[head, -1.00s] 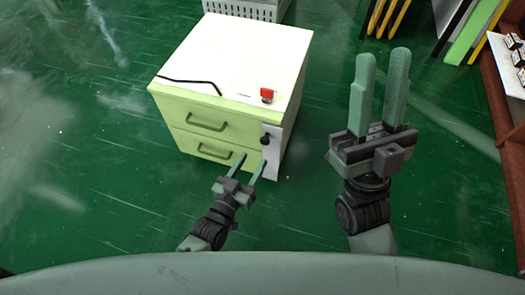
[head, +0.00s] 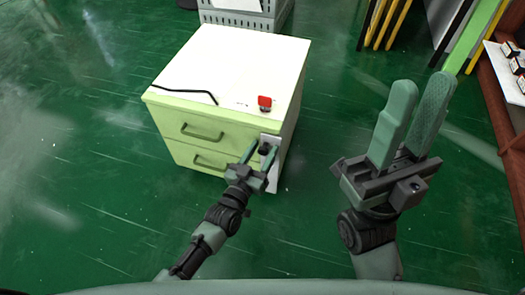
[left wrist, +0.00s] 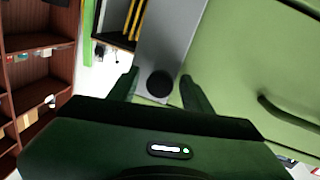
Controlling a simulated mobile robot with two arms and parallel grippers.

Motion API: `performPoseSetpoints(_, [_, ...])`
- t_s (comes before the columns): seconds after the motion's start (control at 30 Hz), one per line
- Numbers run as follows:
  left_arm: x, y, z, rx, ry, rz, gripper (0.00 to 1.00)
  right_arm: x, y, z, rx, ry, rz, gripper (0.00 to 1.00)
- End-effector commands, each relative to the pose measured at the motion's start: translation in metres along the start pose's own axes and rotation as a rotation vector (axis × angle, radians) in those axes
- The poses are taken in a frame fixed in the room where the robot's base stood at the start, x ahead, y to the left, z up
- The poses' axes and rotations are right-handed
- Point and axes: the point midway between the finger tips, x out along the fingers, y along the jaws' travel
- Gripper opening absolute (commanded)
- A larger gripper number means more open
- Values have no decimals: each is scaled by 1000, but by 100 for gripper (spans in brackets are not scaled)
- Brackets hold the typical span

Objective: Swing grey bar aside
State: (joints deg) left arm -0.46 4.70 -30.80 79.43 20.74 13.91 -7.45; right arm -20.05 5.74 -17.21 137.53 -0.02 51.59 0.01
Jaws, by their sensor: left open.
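The grey bar (head: 273,181) hangs upright down the right front edge of a pale green drawer cabinet, and a black knob (head: 264,149) stands out from it. In the left wrist view the bar (left wrist: 166,38) runs upward and the knob (left wrist: 160,84) sits between my fingers. My left gripper (head: 262,148) is open, with one finger on each side of the knob; I cannot tell whether they touch it. My right gripper (head: 421,84) is raised well to the right of the cabinet, its fingers apart and empty.
The cabinet (head: 196,126) has two drawers with handles. A red button (head: 264,103) and a black cable (head: 186,93) are on its white top. A grey perforated crate (head: 243,16) stands behind. A brown shelf (head: 500,100) is at the far right. Green floor around is clear.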

Motion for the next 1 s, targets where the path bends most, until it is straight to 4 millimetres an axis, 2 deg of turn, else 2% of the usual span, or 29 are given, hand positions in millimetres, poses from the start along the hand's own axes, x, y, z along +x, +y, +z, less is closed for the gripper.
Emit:
performPoseSetpoints(0.03, [0,0,0,0,0,0,49,0,0,0,0,0,0,33])
performPoseSetpoints(0.2, [0,1,0,0,0,1,2,0,0,0,0,-1,0,33])
performPoseSetpoints(0.23, [0,1,0,0,0,2,0,0,0,0,0,-1,0,33])
performPoseSetpoints(1.0, [0,5,1,-6,-1,6,0,0,0,0,0,-1,0,33])
